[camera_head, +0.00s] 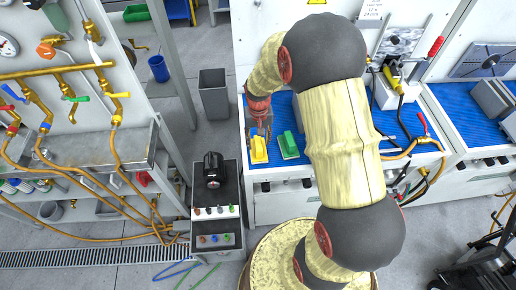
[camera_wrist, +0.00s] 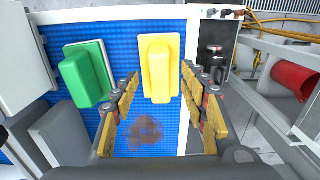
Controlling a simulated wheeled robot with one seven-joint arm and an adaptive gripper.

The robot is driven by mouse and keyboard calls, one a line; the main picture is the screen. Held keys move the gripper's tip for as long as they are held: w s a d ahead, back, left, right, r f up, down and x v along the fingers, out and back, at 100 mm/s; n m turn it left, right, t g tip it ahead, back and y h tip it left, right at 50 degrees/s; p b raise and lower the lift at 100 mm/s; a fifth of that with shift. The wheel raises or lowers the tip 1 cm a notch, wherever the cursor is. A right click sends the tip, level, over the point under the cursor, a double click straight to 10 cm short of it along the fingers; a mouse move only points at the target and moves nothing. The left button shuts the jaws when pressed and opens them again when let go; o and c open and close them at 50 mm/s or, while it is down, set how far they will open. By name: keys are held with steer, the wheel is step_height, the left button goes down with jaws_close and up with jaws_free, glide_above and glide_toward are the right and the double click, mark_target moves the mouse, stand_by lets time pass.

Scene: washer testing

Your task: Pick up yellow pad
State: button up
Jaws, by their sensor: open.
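The yellow pad (camera_wrist: 160,70) lies on the blue mat (camera_wrist: 150,20) in the wrist view, a light-yellow flat base with a raised yellow block on it. In the head view the yellow pad (camera_head: 259,150) is near the mat's left front edge, just below my gripper (camera_head: 262,122). In the wrist view my gripper (camera_wrist: 161,98) is open and empty, its two fingers to the left and right of the pad's near end. I cannot tell the exact height above the mat. A green pad (camera_wrist: 88,75) lies left of the yellow one; it also shows in the head view (camera_head: 288,145).
A brown stain (camera_wrist: 146,130) marks the mat. Grey blocks (camera_wrist: 55,135) stand at the left of the wrist view. A small control box stand (camera_head: 215,200) is left of the bench. A grey bin (camera_head: 214,95) stands on the floor behind it.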

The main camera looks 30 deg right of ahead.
mark_target(258, 143)
steer(key=f, duration=0.4)
steer(key=shift+w+d+f+b, duration=0.1)
steer(key=shift+w+f+b, duration=0.15)
steer(key=shift+f+b, duration=0.15)
steer(key=shift+c, duration=0.3)
jaws_close()
